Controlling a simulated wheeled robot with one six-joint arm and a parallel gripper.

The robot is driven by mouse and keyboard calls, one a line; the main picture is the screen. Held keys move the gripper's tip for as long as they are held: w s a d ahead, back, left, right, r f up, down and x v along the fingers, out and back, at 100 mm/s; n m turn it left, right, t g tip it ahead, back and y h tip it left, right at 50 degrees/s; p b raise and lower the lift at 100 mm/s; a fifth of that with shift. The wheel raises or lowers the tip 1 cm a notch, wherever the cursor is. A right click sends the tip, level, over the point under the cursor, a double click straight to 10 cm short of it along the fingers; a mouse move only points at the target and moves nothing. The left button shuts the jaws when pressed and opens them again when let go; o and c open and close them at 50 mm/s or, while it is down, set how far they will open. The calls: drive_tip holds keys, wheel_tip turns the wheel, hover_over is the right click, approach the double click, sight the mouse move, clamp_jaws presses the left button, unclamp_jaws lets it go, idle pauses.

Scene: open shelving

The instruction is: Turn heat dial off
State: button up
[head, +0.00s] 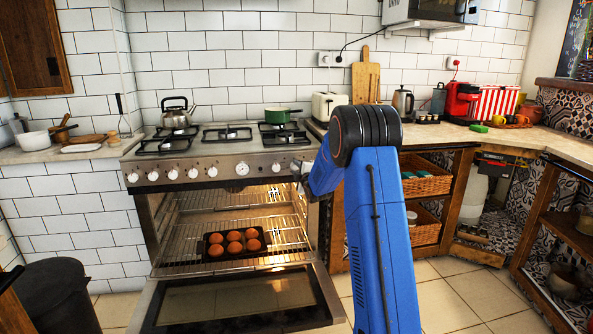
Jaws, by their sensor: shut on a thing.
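The stove's front panel carries a row of white heat dials (173,174), with a larger round dial or clock (242,168) near the middle. My gripper (301,171) is at the right end of this row, shut on a heat dial (295,166) there. My blue arm hides most of the gripper and the panel's right end. The dial's exact setting is too small to read.
The oven door (240,300) hangs open below, and a dark tray (209,256) of several round brown baked items sits on a lit rack. A kettle (177,116) and a green pot (277,115) stand on the hob. A toaster (325,106) is on the right counter.

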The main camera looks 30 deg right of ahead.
drive_tip(key=shift+f, duration=0.1)
drive_tip(key=o, duration=1)
drive_tip(key=shift+o, duration=0.2)
drive_tip(key=s+a, duration=0.2)
drive_tip(key=s, duration=1.5)
drive_tip(key=shift+a+r, duration=0.4)
drive_tip(key=shift+s, duration=0.1)
